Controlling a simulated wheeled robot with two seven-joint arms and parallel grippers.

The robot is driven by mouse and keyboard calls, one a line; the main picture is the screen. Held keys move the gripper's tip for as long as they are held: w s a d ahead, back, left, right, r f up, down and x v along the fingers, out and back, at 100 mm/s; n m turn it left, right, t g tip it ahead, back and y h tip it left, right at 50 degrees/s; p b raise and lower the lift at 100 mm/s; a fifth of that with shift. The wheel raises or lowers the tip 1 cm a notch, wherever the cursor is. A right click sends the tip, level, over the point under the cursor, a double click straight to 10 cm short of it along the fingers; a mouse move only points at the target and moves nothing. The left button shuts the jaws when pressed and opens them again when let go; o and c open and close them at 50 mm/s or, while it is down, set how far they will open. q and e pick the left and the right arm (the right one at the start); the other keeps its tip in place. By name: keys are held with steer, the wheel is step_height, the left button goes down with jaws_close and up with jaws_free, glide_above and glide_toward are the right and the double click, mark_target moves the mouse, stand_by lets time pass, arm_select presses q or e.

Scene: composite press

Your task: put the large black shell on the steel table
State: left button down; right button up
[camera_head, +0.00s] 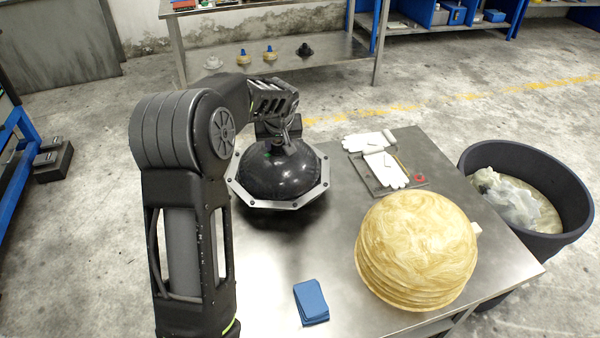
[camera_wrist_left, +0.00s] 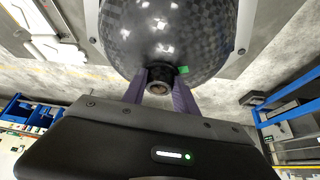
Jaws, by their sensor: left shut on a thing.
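The large black shell (camera_head: 278,175) is a glossy dark dome with a grey, bolted octagonal rim. It is upright over the left far part of the steel table (camera_head: 262,275). I cannot tell whether its rim touches the table or hangs just above it. My left gripper (camera_head: 283,140) reaches it from above and is shut on the small fitting at the top of the dome. In the left wrist view the two fingers (camera_wrist_left: 160,88) close around that fitting, and the checkered weave of the shell (camera_wrist_left: 165,35) fills the top middle. My right gripper is not in view.
A stack of pale yellow domes (camera_head: 418,240) stands at the table's right. A tray (camera_head: 378,175) with white gloves is behind it, and blue pads (camera_head: 311,302) lie at the front. A dark bin (camera_head: 550,235) stands right of the table. The table's middle is clear.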

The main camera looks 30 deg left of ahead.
mark_target(279, 160)
arm_select(q)
steer(key=shift+f, duration=1.3)
steer(key=shift+f, duration=1.85)
steer(key=shift+f, duration=0.1)
steer(key=c, duration=0.9)
jaws_free()
steer(key=shift+c, duration=0.2)
steer(key=shift+r, duration=0.2)
steer(key=v, duration=1.1)
steer(key=shift+s+d+r+b, duration=0.15)
steer(key=shift+s+r+b, duration=0.05)
steer(key=shift+r+b, duration=0.1)
